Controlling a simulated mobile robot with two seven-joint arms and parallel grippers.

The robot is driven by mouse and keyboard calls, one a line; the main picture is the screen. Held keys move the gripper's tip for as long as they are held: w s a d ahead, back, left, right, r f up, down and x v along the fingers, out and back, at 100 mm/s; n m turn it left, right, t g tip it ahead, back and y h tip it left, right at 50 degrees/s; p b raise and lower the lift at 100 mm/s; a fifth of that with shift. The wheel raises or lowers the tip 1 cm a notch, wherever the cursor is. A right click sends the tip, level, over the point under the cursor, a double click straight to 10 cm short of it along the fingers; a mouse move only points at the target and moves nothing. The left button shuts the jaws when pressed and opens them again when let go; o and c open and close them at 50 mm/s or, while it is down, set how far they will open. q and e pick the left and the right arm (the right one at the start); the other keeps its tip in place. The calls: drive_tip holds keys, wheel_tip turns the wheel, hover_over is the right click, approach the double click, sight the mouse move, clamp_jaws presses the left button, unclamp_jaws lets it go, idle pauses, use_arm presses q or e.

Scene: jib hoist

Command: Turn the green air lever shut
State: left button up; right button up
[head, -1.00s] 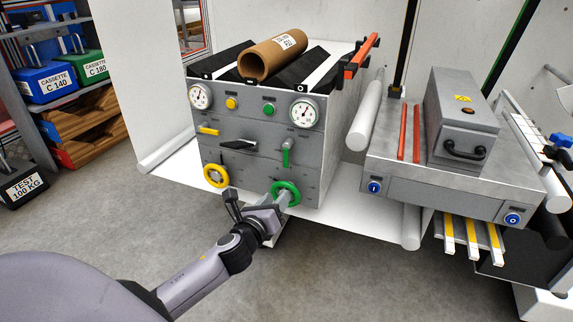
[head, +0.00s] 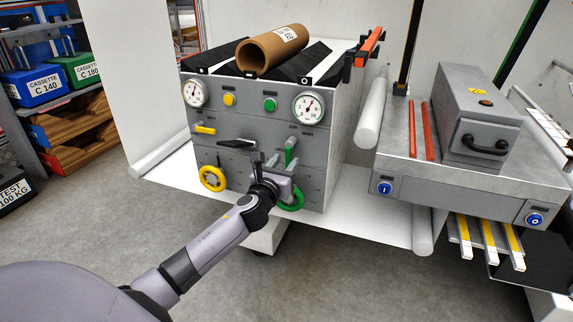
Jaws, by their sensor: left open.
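The green air lever (head: 290,152) is on the right side of the grey cabinet front, below the right gauge. It stands upright, hanging down from its pivot. My left gripper (head: 266,161) is open and empty in front of the panel, just left of and slightly below the lever. I cannot tell whether it touches the lever. The green handwheel (head: 297,204) below is partly hidden behind my gripper. My right gripper is not in view.
A black lever (head: 235,143), a yellow lever (head: 205,129) and a yellow handwheel (head: 212,179) sit left on the panel. A cardboard roll (head: 258,57) lies on top. A grey bench unit (head: 400,150) stands to the right, with a gap between.

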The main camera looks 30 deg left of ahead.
use_arm(q)
drive_tip(key=shift+x, duration=0.85)
clamp_jaws()
